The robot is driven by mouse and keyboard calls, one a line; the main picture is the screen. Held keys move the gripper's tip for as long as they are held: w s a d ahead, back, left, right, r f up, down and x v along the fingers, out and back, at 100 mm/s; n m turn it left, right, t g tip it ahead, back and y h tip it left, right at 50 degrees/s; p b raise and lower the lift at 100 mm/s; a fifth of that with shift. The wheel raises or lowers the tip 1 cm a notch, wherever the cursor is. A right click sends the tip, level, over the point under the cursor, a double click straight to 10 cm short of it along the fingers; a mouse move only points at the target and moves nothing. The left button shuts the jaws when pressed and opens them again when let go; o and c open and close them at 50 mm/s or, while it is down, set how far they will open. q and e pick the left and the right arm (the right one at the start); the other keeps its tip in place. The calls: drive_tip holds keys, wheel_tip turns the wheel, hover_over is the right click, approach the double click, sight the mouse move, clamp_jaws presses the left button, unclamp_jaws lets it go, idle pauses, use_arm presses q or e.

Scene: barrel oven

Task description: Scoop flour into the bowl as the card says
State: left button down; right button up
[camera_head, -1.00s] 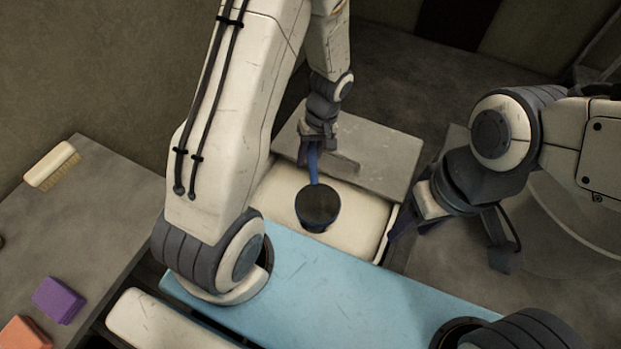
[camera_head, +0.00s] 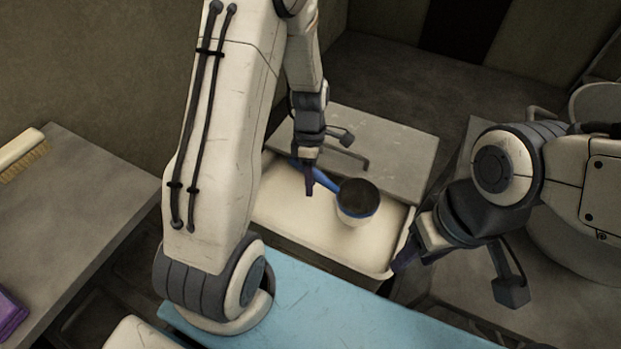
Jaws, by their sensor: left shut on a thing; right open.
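A scoop with a blue handle and a dark round cup (camera_head: 357,197) is over the pale bin of flour (camera_head: 285,212). The cup's inside looks dark; I cannot tell whether any flour is in it or whether it touches the flour. My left gripper (camera_head: 308,184) is shut on the scoop's blue handle, with the cup to its right. My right gripper (camera_head: 455,276) is open and empty, beside the bin's right front corner. A large pale round thing (camera_head: 572,252), possibly the bowl, is partly hidden behind my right arm. I see no card.
A grey slab with a handle (camera_head: 385,150) lies across the back of the bin. A grey counter (camera_head: 85,190) at left carries a brush (camera_head: 20,152) and a purple block (camera_head: 10,315), cut off by the frame. A round-rimmed vessel (camera_head: 598,100) stands at far right.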

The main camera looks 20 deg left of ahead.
use_arm(q)
drive_tip(key=w+a+b+x, duration=0.1)
drive_tip(key=b+x, duration=0.5)
drive_tip(key=x, duration=0.6)
drive_tip(key=shift+w+f, duration=0.4)
drive_tip(key=shift+w, duration=0.4)
drive_tip(key=shift+a, duration=0.1)
drive_tip(key=x, duration=0.1)
drive_tip(key=b+x, duration=0.1)
drive_tip(key=shift+w+a+f+b, duration=0.2)
drive_tip(key=shift+f+b, duration=0.1)
drive_tip(key=shift+f, duration=0.15)
drive_tip(key=shift+r, duration=0.1)
drive_tip(key=s+p+v, duration=0.1)
drive_tip(key=p+v, duration=0.6)
drive_tip(key=s+d+p+v, duration=0.1)
drive_tip(key=s+p+v, duration=0.1)
drive_tip(key=p+v, duration=0.5)
drive_tip(key=s+d+r+p+v, duration=0.1)
drive_tip(key=p+v, duration=0.6)
drive_tip(key=p, duration=0.1)
drive_tip(key=shift+s+d+r, duration=0.1)
drive_tip(key=shift+s+d, duration=0.05)
drive_tip(key=shift+s, duration=0.1)
idle(0.4)
